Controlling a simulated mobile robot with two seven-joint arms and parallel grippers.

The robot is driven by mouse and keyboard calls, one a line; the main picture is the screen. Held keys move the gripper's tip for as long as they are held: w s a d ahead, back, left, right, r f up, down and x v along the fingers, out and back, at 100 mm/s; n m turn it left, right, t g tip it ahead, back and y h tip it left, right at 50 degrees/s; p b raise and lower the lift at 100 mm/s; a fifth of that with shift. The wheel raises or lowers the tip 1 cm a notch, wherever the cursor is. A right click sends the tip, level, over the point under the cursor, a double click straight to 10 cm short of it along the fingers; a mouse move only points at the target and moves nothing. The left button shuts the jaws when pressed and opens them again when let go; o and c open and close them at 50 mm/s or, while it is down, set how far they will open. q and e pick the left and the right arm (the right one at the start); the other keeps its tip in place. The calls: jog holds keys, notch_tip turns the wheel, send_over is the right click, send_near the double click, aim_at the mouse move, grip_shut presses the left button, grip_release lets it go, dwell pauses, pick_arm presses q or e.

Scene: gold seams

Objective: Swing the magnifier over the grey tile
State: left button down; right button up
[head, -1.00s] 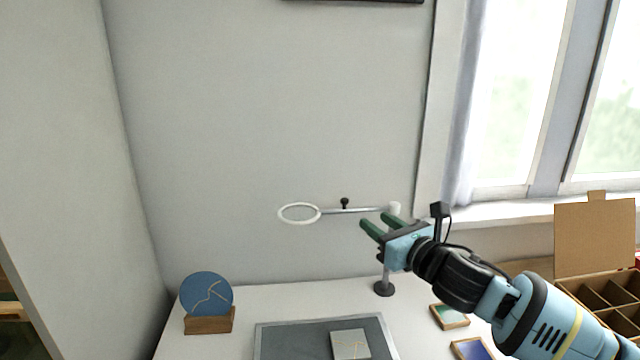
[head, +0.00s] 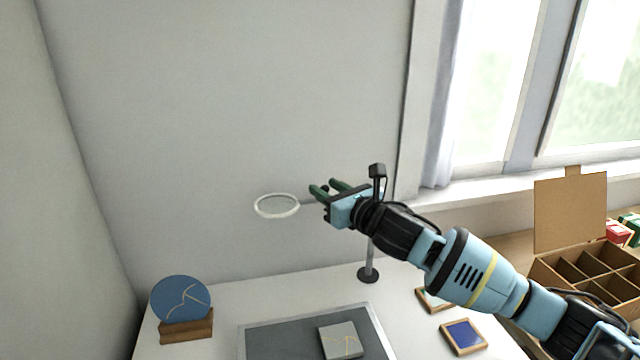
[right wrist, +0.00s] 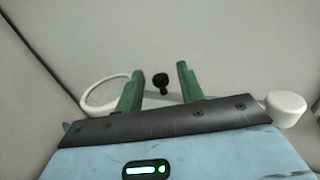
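The magnifier's white ring (head: 277,206) hangs at the left end of its arm, in front of the back wall. Its post (head: 369,262) stands on a round dark base at the back of the table. The grey tile (head: 341,341) with gold seams lies on the dark mat, lower than the ring and to its right. My right gripper (head: 325,188) is open, just right of the ring, and hides most of the magnifier arm. In the right wrist view the black knob (right wrist: 160,81) shows between the open, separated fingers, apart from both. My left gripper is not in view.
A blue disc (head: 181,298) with a gold seam stands in a wooden holder at the left. The mat (head: 262,342) covers the front middle. Small framed tiles, one blue (head: 464,335), lie at the right, near a divided cardboard box (head: 571,215).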

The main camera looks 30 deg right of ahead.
aim_at(327, 189)
jog(key=shift+w+a, duration=0.15)
jog(key=shift+w, duration=0.65)
jog(key=shift+w+a, duration=0.1)
jog(key=shift+w, duration=0.65)
grip_shut()
